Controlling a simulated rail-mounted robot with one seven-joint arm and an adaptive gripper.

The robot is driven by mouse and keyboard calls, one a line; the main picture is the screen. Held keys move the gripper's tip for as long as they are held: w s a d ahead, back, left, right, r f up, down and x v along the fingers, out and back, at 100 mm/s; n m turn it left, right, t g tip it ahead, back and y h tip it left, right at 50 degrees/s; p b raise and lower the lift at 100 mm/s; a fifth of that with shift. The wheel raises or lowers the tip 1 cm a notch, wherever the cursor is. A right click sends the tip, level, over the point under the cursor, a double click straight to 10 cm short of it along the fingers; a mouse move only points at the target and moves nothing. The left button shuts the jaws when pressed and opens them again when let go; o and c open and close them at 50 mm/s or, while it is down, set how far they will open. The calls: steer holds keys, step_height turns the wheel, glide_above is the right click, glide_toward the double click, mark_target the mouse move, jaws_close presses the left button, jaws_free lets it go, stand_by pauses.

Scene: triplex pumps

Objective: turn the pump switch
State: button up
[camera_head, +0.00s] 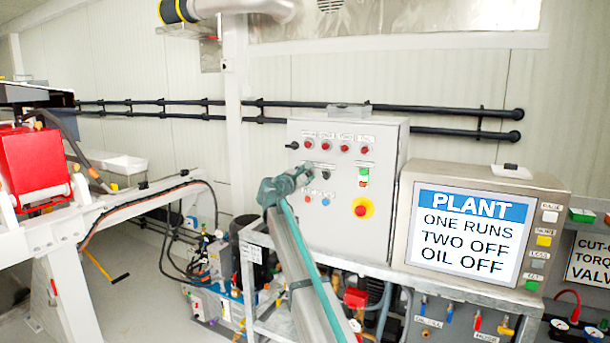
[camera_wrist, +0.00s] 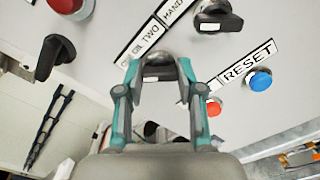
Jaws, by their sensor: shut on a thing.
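A grey control cabinet (camera_head: 345,215) stands near the middle of the head view, with several switches and lamps on its face. My gripper (camera_head: 307,170) is at the upper left of that face. In the wrist view my gripper (camera_wrist: 158,66) is shut on a dark rotary switch knob (camera_wrist: 158,72), one finger on each side. My gripper hides this knob in the head view. Another black switch (camera_wrist: 220,14) is above right, and a further one (camera_wrist: 55,57) is at the left. Labels reading partly "OIL TWO" and "HAND" run above the held knob.
A blue button (camera_wrist: 260,80) by a RESET label and an orange-red button (camera_wrist: 214,108) are right of my fingers. A red-yellow emergency stop (camera_head: 363,208) is lower on the cabinet. A screen (camera_head: 468,235) reads "PLANT ONE RUNS TWO OFF OIL OFF". Black rails (camera_head: 440,131) run behind.

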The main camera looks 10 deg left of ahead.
steer(key=o, duration=1.2)
steer(key=shift+c, duration=0.2)
steer(key=v, duration=1.2)
